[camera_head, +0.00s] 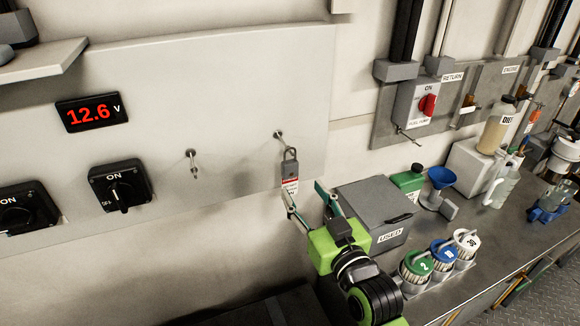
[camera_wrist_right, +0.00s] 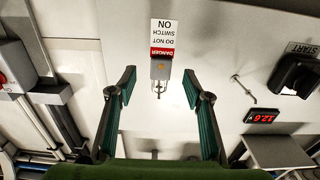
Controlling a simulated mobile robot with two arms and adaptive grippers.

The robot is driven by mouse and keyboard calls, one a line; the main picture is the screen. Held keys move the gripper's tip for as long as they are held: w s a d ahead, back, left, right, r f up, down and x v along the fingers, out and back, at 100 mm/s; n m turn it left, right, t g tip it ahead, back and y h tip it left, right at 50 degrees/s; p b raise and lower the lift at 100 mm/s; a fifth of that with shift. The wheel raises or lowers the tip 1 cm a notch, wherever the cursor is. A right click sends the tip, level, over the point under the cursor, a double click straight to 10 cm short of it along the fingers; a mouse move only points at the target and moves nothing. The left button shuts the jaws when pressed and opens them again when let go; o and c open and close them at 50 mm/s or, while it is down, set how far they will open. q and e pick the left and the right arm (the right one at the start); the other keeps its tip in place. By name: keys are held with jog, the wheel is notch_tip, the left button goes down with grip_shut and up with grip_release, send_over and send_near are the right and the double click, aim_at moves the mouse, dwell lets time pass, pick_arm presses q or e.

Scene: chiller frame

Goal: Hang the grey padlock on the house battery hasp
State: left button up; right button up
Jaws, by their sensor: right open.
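The grey padlock (camera_head: 289,168) hangs by its shackle from a peg (camera_head: 279,135) on the pale wall panel, with a red and white danger tag (camera_head: 291,187) below its body. In the right wrist view, which is inverted, the padlock (camera_wrist_right: 160,69) and tag (camera_wrist_right: 163,35) appear between the fingers' lines. My right gripper (camera_head: 306,196) is open and empty, just below and right of the padlock, with no clear contact. Two black rotary switches (camera_head: 121,187) (camera_head: 22,209) are on the panel at left; I cannot make out which carries the house battery hasp. My left gripper is not in view.
A second peg (camera_head: 191,154) juts from the panel between padlock and switches. A red 12.6 V display (camera_head: 91,112) is above the switches. A grey box marked USED (camera_head: 376,205) stands close to my right gripper, with several capped containers (camera_head: 416,267) on the bench in front.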

aim_at(292, 178)
jog(key=x, duration=0.3)
jog(key=shift+w+a+r+p, duration=0.1)
jog(key=shift+w+a+p, duration=0.1)
jog(key=shift+w+p, duration=0.25)
jog(key=shift+f+p+x, duration=0.15)
jog(key=shift+p+x, duration=0.3)
jog(key=shift+x, duration=0.65)
jog(key=shift+f+p+x, duration=0.15)
jog(key=shift+p+x, duration=0.3)
jog(key=shift+x, duration=0.65)
jog(key=shift+a, duration=0.1)
jog(key=shift+s, duration=0.1)
jog(key=c, duration=1.3)
